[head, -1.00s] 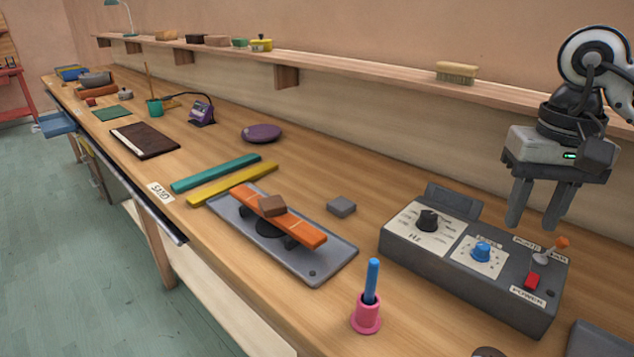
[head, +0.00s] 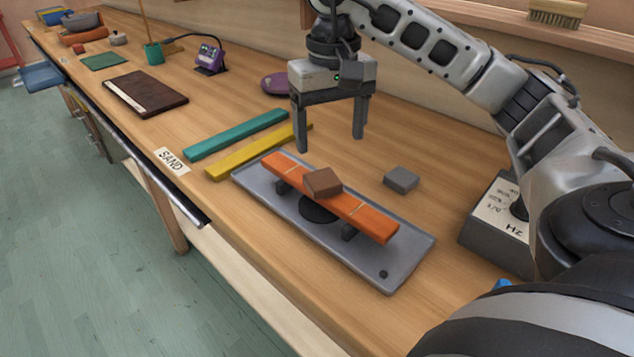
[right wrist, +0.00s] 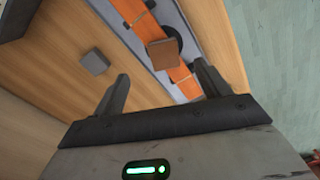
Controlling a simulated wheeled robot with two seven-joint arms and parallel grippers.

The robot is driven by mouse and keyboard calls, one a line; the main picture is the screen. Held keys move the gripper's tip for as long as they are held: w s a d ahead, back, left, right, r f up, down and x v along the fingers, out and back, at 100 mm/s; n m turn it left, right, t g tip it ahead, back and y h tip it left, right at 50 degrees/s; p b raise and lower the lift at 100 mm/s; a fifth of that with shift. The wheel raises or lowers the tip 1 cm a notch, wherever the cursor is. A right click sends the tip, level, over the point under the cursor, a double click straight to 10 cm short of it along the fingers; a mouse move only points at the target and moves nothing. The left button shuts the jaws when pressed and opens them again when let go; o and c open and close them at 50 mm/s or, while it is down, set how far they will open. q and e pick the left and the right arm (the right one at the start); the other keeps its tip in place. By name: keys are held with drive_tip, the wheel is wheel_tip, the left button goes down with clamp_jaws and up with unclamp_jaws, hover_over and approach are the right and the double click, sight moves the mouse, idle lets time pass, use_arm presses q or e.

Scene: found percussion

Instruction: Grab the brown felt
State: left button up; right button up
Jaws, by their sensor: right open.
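The brown felt (head: 323,183) is a small brown block lying on top of the orange bar (head: 370,216), near the bar's middle. In the right wrist view the brown felt (right wrist: 163,54) shows beyond the fingers, nearer the right one. My right gripper (head: 330,142) is open and empty. It points down above the bench, behind and above the brown felt, and is not touching it. In the right wrist view the fingers (right wrist: 161,72) are wide apart. My left gripper is not in view.
The orange bar rests on a grey tray (head: 400,278). A grey block (head: 401,179) lies behind it. Teal (head: 235,135) and yellow (head: 250,158) strips lie to the left. A dark control box (head: 490,235) stands at right, partly hidden by my arm. A shelf (head: 590,35) runs behind.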

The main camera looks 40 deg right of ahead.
sight(326, 183)
drive_tip(key=f, duration=0.9)
drive_tip(key=shift+w+a+f, duration=0.15)
drive_tip(key=shift+w, duration=0.1)
drive_tip(key=c, duration=1.1)
